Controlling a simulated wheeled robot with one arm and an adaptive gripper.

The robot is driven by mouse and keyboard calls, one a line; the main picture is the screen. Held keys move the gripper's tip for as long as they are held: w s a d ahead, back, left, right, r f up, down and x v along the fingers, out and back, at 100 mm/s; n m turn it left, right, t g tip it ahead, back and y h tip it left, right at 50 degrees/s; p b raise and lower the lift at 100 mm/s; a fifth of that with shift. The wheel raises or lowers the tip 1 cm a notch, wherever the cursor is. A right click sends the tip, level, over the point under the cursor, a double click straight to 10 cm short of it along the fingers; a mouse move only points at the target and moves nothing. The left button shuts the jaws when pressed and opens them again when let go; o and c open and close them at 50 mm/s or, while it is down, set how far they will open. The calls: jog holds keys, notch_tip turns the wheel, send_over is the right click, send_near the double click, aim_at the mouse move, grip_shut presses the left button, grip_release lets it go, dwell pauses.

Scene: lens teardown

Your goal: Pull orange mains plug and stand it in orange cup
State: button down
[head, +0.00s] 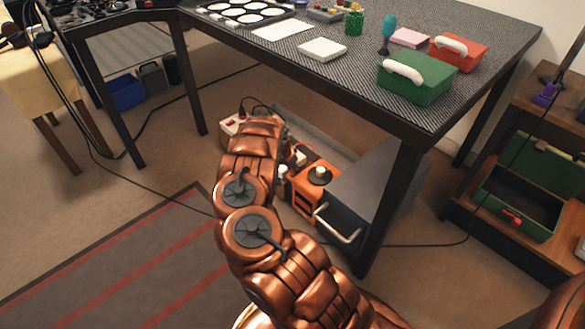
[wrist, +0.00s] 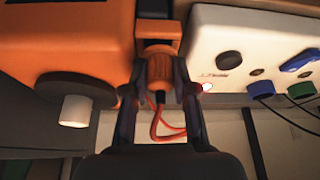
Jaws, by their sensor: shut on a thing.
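In the wrist view the orange mains plug (wrist: 158,62) is between the two fingertips of my gripper (wrist: 160,72), which is shut on it. A red cable (wrist: 157,125) hangs from the plug. An orange block (wrist: 158,30) is directly behind the plug; I cannot tell whether the plug is still seated in it. In the head view my arm reaches under the table and hides the gripper and plug. I cannot make out an orange cup in either view.
An orange box (wrist: 65,40) with a white knob is left of my gripper. A white panel (wrist: 235,75) with blue and green plugs is close on the right. In the head view, the table (head: 330,70) overhangs this spot; a grey cabinet (head: 365,190) stands right.

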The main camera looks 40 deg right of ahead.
jog(key=shift+s+f, duration=0.25)
jog(key=shift+s, duration=0.15)
jog(key=c, duration=0.8)
grip_release()
jog(key=shift+c, duration=0.2)
jog(key=shift+s, duration=0.1)
jog(key=shift+w+r, duration=0.15)
jog(key=shift+w, duration=0.15)
jog(key=shift+v, duration=0.8)
jog(key=v, duration=1)
jog(key=shift+r, duration=0.15)
